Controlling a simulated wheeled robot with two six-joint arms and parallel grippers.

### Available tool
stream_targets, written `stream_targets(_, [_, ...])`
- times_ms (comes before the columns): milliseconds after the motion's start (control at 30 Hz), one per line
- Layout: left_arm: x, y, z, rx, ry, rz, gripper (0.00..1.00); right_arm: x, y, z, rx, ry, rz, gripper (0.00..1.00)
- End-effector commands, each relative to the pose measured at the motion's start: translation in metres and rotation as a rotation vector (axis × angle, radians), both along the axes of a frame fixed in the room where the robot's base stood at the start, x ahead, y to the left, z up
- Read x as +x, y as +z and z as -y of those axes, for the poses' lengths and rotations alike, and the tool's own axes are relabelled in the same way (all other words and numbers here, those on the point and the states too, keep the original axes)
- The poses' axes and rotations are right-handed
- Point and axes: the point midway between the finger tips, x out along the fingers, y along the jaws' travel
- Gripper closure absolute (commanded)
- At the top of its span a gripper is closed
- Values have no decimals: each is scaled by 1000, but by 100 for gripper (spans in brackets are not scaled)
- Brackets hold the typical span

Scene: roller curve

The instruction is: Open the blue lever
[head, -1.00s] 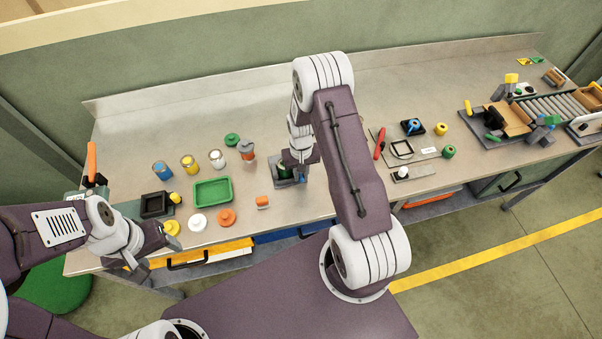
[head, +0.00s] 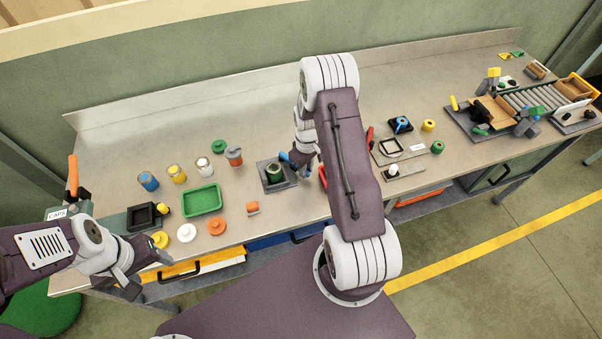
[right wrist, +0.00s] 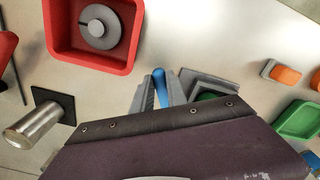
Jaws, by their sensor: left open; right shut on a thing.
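The blue lever (head: 284,157) shows at the back right corner of a grey clamp fixture (head: 289,183) on the bench. A dark green round part (head: 273,172) sits in the fixture. My right gripper (head: 303,172) is just right of the fixture, shut on the blue lever; the arm hides part of the lever. In the right wrist view the lever's rounded blue end (right wrist: 159,78) stands between the two grey fingers, with the fixture (right wrist: 212,85) close on the right. My left gripper (head: 143,279) is open and empty at the bench's front left edge.
A green tray (head: 202,200), an orange block (head: 252,208) and several jars and caps lie left of the fixture. A red tray (right wrist: 90,62) with a grey disc is near my right gripper. A metal cylinder (right wrist: 35,125) stands beyond it. A roller conveyor (head: 535,100) is far right.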

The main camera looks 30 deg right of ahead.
Motion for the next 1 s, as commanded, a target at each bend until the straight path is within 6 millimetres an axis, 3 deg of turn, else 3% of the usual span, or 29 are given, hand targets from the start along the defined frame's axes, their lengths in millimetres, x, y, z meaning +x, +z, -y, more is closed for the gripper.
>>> stream_targets(300, [0,-4,0,0,0,0,37,5,0,11,-1,98,3,100])
stream_targets(767, [0,-4,0,0,0,0,37,6,1,13,-3,116,4,100])
stream_targets(800, [0,-4,0,0,0,0,37,6,1,13,-3,116,4,76])
stream_targets(867, [0,-4,0,0,0,0,37,6,1,13,-3,115,4,60])
stream_targets(1000, [0,-4,0,0,0,0,37,5,0,13,-1,114,3,60])
